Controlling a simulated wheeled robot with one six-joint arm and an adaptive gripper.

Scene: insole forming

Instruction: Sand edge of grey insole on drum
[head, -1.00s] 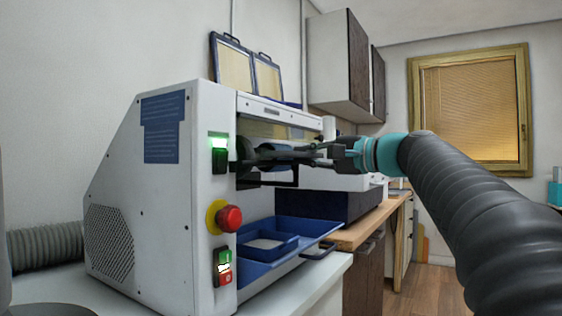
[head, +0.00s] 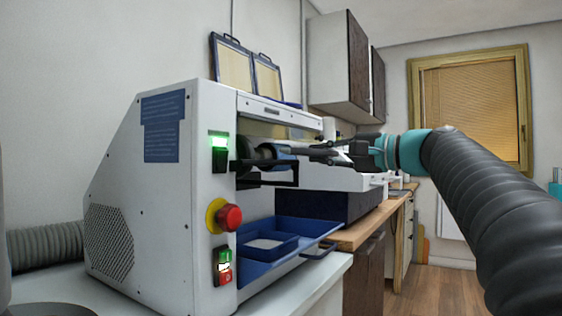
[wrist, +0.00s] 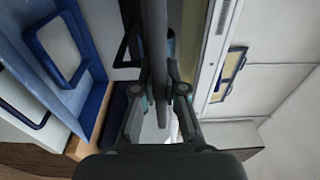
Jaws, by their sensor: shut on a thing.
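The grey insole (wrist: 155,40) is seen edge-on in the wrist view, as a long dark strip running up from between the fingers. My gripper (wrist: 160,88) is shut on its near end. In the head view my gripper (head: 335,150) is at the right of the machine's opening, and the insole (head: 300,151) points left into it. The dark sanding drum (head: 264,157) sits inside the opening, just left of the insole. From this angle I cannot tell whether the insole touches the drum.
The white sanding machine (head: 160,215) has a lit green switch (head: 219,142) and a red stop button (head: 229,218). A blue tray (head: 318,228) juts out below the opening. A wooden-edged counter (head: 362,232) stands behind. The room right of the machine is open.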

